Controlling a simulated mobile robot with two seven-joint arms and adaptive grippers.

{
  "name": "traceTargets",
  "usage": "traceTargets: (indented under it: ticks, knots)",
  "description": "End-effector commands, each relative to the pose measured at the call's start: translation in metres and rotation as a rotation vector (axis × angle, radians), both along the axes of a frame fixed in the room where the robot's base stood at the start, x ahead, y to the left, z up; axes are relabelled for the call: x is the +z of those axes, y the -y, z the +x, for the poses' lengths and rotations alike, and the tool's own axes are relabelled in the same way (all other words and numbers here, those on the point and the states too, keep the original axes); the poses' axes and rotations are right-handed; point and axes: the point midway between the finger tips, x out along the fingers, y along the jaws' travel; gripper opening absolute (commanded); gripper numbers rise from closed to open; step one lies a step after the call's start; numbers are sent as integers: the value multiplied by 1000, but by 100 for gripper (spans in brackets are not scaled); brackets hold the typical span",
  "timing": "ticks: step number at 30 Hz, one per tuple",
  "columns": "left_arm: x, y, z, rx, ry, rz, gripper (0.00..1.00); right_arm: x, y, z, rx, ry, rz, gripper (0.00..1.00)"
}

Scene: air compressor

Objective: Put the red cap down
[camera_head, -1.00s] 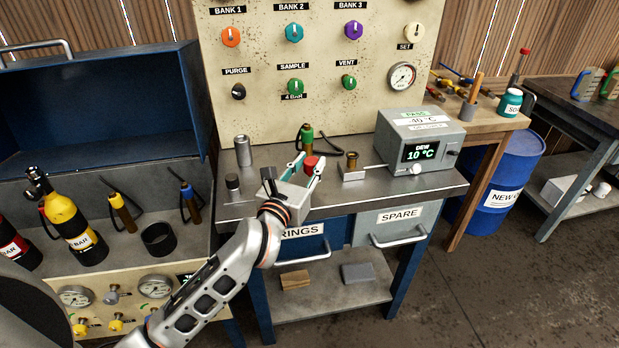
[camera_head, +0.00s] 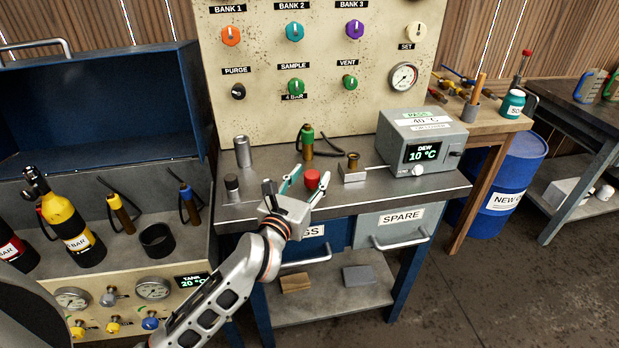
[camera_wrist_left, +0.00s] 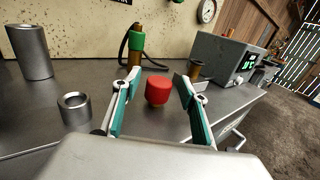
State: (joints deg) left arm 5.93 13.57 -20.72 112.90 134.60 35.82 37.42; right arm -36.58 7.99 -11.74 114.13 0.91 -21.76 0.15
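The red cap (camera_head: 312,179) stands upright on the grey metal bench top (camera_head: 262,192), near its front edge. In the left wrist view the red cap (camera_wrist_left: 158,90) sits between the two spread fingers, with a clear gap on each side. My left gripper (camera_head: 300,177) is open around the cap, its palm on the near side; it also shows in the left wrist view (camera_wrist_left: 158,98). My right gripper is not in view.
The brass fitting on a block (camera_head: 353,168) stands right of the cap, near the dew meter (camera_head: 420,142). The green-topped valve (camera_head: 307,140) stands behind. Free bench lies between.

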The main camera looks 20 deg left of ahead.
Motion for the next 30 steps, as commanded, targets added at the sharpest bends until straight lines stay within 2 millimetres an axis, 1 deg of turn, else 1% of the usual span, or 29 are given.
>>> traceTargets:
  ticks: [5, 7, 11, 18, 21, 24, 30]
  knots:
    - [4, 0, 0, 0, 1, 0, 43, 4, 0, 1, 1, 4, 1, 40]
    - [3, 0, -6, 0, -1, 0, 43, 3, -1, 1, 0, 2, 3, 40]
    - [2, -1, -28, 0, -3, 1, 43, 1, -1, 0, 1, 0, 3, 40]
    - [2, -3, -78, -1, -4, 1, 43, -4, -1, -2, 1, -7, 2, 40]
    - [3, -4, -96, 0, -4, -1, 43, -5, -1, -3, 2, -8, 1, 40]
    - [3, -4, -108, 0, -3, 0, 43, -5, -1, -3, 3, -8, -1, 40]
    - [5, -6, -120, 4, 9, 30, 43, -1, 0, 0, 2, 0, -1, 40]
